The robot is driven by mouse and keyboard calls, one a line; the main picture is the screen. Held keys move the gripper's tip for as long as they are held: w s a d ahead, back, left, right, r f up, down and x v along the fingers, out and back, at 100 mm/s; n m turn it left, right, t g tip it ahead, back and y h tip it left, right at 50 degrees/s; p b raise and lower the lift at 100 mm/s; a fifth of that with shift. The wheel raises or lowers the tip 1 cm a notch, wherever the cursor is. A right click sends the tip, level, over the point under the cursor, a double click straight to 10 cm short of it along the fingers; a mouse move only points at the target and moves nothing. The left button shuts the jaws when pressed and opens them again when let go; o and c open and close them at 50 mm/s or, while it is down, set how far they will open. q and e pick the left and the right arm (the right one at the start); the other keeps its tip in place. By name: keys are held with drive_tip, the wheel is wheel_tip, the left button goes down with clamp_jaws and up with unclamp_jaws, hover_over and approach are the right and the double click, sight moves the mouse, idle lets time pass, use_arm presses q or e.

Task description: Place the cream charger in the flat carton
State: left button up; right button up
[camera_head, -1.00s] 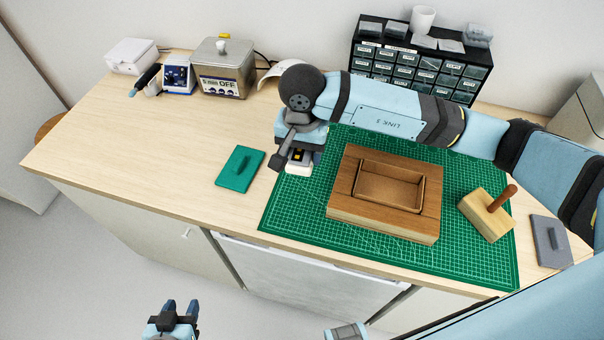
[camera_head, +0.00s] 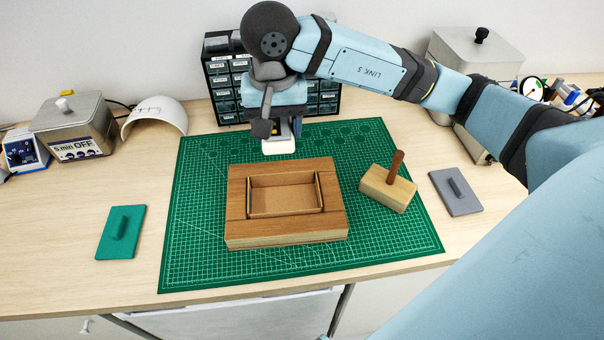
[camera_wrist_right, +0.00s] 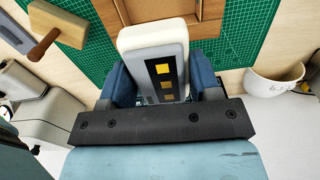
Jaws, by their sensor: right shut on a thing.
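The cream charger (camera_head: 279,147) is held end-down by my right gripper (camera_head: 283,130), behind the wooden block in the head view. In the right wrist view the charger (camera_wrist_right: 150,38) shows a cream end and a grey face with yellow-and-dark contacts; my right gripper's blue fingers (camera_wrist_right: 160,82) are shut on its sides. The flat carton (camera_head: 284,197) is an open brown tray seated in the wooden block (camera_head: 236,208); it looks empty. The charger appears above the mat, apart from the carton. My left gripper is out of view.
The block lies on a green cutting mat (camera_head: 200,240). A wooden piece with a brown handle (camera_head: 388,188) stands right of it. A grey plate (camera_head: 456,192) and a green plate (camera_head: 121,232) flank the mat. A drawer cabinet (camera_head: 222,78) stands behind.

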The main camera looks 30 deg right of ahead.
drive_tip(key=p, duration=0.1)
hover_over(285, 203)
wheel_tip(285, 203, down, 14)
drive_tip(key=shift+f, duration=0.25)
wheel_tip(285, 203, down, 5)
drive_tip(key=shift+f+p, duration=0.1)
drive_tip(key=shift+p, duration=0.35)
drive_tip(key=shift+f, duration=0.2)
drive_tip(key=o, duration=1)
